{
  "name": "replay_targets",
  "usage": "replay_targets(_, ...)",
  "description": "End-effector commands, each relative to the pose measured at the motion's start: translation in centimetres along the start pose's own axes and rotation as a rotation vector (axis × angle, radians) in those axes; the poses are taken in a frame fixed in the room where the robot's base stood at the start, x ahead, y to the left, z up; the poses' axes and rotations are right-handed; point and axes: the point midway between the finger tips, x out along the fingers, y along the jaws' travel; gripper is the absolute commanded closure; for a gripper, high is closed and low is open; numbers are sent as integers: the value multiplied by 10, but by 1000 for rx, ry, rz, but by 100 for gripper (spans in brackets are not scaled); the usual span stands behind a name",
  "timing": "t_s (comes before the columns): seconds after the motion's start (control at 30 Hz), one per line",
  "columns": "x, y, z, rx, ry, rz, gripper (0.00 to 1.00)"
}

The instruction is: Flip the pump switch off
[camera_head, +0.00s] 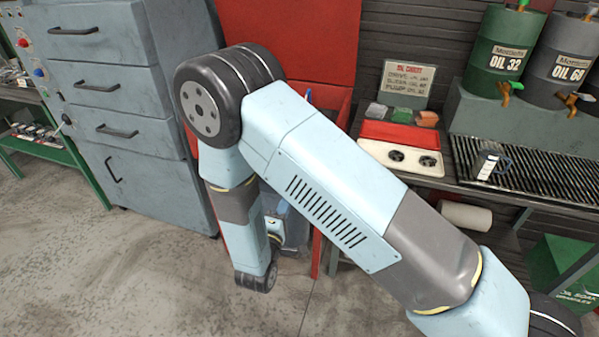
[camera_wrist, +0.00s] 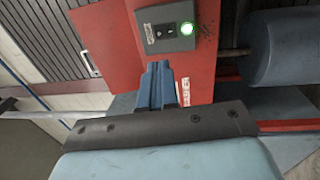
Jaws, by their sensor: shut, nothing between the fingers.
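In the wrist view, a small grey switch box (camera_wrist: 164,36) is fixed to a red panel (camera_wrist: 201,72). The switch lever's position is too small to tell. My gripper (camera_wrist: 157,68) has blue fingers closed together with nothing between them. The fingertips point toward the box and appear just below it in the picture; I cannot tell the exact gap. In the head view my arm crosses in front of a red cabinet (camera_head: 315,40), and the switch box is hidden.
A grey-blue rounded part (camera_wrist: 280,50) stands right of the panel in the wrist view. In the head view, a grey drawer cabinet (camera_head: 115,90) stands left. A bench with a drip grate (camera_head: 540,175) and oil drums (camera_head: 503,48) is right. The floor (camera_head: 120,270) in front is clear.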

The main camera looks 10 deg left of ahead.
Motion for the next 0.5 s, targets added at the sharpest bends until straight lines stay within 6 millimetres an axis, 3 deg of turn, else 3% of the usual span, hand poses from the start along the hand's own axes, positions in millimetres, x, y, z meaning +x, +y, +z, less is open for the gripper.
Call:
replay_targets(0.17, 10, 0, 1, 0, -3, 0, 100)
replay_targets(0.5, 65, 0, 1, 1, -4, 1, 100)
